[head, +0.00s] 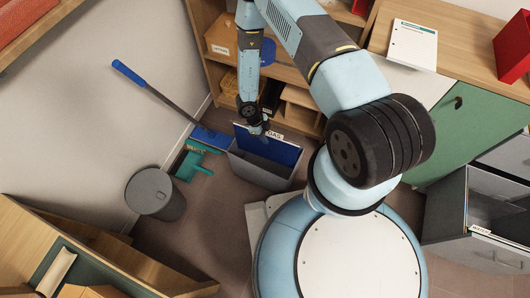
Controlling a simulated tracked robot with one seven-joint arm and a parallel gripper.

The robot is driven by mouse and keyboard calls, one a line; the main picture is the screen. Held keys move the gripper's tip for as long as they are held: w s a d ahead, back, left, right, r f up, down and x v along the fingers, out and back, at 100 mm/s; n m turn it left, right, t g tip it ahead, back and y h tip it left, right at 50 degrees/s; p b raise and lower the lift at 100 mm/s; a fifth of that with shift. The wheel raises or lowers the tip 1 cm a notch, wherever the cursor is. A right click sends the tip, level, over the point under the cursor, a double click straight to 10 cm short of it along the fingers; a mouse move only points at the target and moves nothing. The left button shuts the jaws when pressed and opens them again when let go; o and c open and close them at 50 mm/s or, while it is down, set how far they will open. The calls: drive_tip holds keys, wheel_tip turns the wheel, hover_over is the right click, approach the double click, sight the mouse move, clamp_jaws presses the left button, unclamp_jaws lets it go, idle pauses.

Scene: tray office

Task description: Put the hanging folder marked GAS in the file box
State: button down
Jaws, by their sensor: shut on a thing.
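The blue hanging folder (278,149) has a white tab (275,134) that reads GAS. My gripper (263,131) is shut on the folder at its top edge, near the tab. The folder stands roughly upright at the far side of the grey file box (258,172), which sits on the floor with its top open. The folder's lower part is hidden by the box's near side. I cannot tell whether the folder rests on the box or hangs from my gripper.
A teal dustpan (194,165) and blue-handled broom (160,92) are left of the box, with a grey bin (154,190) nearer. Wooden shelves (290,75) stand behind. An open grey drawer (480,245) is at right.

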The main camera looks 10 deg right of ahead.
sight(265, 152)
wheel_tip(265, 152, down, 16)
drive_tip(key=shift+w+r, duration=0.1)
drive_tip(key=shift+r, duration=0.15)
idle(0.4)
drive_tip(key=c, duration=1)
unclamp_jaws()
drive_tip(key=shift+o, duration=0.2)
drive_tip(key=v, duration=1.2)
drive_tip(key=shift+r, duration=0.1)
